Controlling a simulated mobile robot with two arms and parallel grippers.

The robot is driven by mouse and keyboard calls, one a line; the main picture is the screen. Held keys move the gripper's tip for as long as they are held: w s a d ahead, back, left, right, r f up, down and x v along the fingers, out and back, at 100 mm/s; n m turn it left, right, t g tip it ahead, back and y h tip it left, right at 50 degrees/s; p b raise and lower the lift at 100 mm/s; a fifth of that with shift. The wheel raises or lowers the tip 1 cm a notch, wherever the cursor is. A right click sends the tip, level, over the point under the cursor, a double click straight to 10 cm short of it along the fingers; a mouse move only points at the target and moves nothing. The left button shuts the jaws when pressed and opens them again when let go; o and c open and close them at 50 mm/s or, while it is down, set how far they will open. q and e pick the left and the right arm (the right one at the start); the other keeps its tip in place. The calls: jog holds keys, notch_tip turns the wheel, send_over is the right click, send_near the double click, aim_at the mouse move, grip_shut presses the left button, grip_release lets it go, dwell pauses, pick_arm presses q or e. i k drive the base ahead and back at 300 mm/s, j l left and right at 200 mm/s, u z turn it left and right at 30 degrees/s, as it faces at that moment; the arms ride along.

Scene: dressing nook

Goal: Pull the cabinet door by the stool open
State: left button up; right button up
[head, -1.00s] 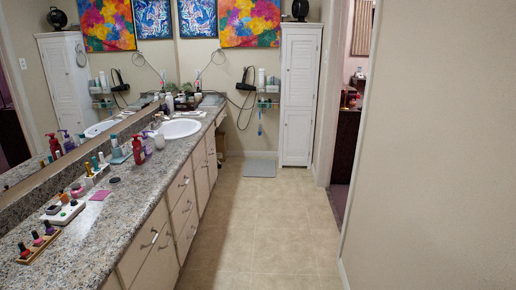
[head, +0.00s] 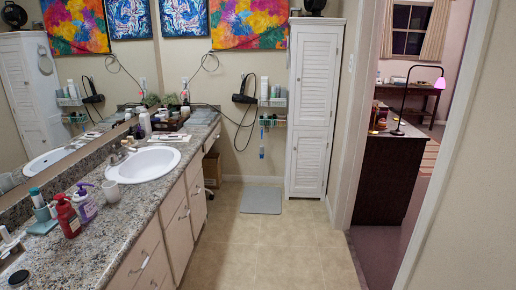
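The vanity's light cabinet fronts run along the left under the granite counter. The far front (head: 197,205), beside the knee space, looks closed. A brown object (head: 212,169), perhaps the stool, sits partly hidden in that knee space under the counter's far end. Nearer along the vanity is another closed front (head: 176,245) with a metal handle. A tall white louvered cabinet (head: 312,110) stands against the back wall, its doors shut. Neither of my grippers is in view.
The tiled floor (head: 260,240) ahead is clear, with a flat grey mat (head: 261,199) before the back wall. The counter (head: 105,240) holds bottles and a sink (head: 143,164). An open doorway on the right shows a dark desk (head: 385,180).

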aim_at(196, 198)
jog(key=i+u, duration=0.1)
jog(key=i, duration=0.4)
jog(key=i+l+u, duration=0.15)
jog(key=i, duration=0.35)
jog(key=i+l+u, duration=0.1)
jog(key=i, duration=0.4)
jog(key=i+l+u, duration=0.15)
jog(key=i, duration=0.35)
